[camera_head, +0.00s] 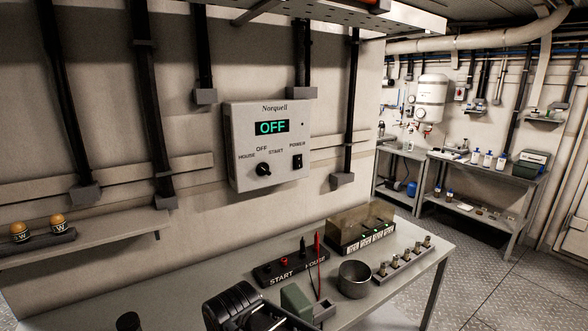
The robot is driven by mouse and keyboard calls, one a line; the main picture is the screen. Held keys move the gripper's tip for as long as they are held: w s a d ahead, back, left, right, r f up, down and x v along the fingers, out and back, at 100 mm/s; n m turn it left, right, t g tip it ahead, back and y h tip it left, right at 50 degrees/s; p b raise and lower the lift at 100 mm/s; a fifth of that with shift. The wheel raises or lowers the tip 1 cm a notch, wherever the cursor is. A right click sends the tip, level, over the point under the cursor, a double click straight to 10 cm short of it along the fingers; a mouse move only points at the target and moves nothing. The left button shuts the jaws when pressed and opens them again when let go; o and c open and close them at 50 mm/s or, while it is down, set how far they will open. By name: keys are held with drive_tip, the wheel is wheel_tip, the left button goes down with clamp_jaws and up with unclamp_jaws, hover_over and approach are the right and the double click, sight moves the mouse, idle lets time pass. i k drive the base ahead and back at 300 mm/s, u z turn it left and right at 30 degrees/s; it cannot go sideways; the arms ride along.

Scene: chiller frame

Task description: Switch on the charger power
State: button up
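The charger (277,188) is a pale grey box on the wall, marked "Norquell", near the middle of the head view. Its display (272,127) reads "OFF" in green. A black rotary knob (264,169) sits below it among the labels HOUSE, OFF and START. A black rocker switch (297,161) sits under the label POWER at the right of the panel; its tilt is too small to tell. A black ribbed part at the bottom edge looks like my arm, well below the charger. No gripper fingers show.
A bench (180,291) stands below the charger. It holds a black START/HOUSE terminal strip (292,270), a red probe, a metal cup (354,279), a translucent brown-covered box (362,228) and several small metal parts. A shelf (90,241) is at left. The space before the charger panel looks clear.

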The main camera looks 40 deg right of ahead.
sight(299, 159)
drive_tip(key=u, duration=1.25)
drive_tip(key=k, duration=0.75)
drive_tip(key=z, duration=1.35)
